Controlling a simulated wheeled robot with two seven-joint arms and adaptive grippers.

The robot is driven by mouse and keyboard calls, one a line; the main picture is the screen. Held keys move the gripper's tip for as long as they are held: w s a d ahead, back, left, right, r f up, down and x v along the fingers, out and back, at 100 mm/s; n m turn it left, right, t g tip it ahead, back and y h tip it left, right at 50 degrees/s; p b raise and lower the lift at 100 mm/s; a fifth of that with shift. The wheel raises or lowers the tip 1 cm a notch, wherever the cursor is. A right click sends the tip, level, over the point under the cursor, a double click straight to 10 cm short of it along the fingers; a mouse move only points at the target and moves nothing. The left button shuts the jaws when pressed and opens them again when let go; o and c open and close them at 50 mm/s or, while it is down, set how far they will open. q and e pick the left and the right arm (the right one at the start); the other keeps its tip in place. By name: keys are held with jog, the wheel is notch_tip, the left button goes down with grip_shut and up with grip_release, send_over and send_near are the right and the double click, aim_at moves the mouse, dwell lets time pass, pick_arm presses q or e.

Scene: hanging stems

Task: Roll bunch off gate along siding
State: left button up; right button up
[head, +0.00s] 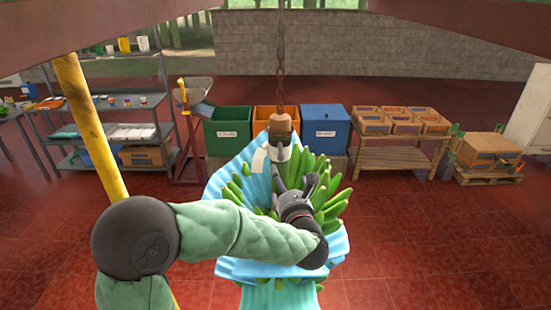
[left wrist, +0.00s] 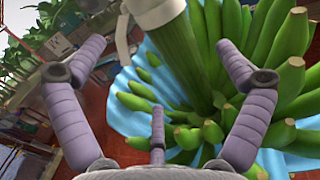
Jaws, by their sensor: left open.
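A green banana bunch (head: 327,205) hangs upright on a chain (head: 281,50), partly wrapped in a light blue cover (head: 228,178). Above it are a brown block (head: 280,122) and a pale metal fitting at the stem top. My left gripper (head: 296,178) is in front of the bunch's upper part, its fingers spread. In the left wrist view the thick green stem (left wrist: 192,55) runs between the open fingers (left wrist: 162,48), with bananas (left wrist: 255,50) close to the right finger. Contact cannot be told. My right gripper is not in view. Gate and siding cannot be made out.
A yellow pole (head: 88,125) slants at the left. Behind stand a shelf (head: 110,105), a green bin (head: 228,130), an orange bin (head: 262,112), a blue bin (head: 325,130) and a wooden table (head: 402,157) with boxes.

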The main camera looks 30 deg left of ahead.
aim_at(278, 165)
pick_arm(q)
jog(key=p+x, duration=0.2)
jog(key=x, duration=0.8)
jog(key=shift+p, duration=0.35)
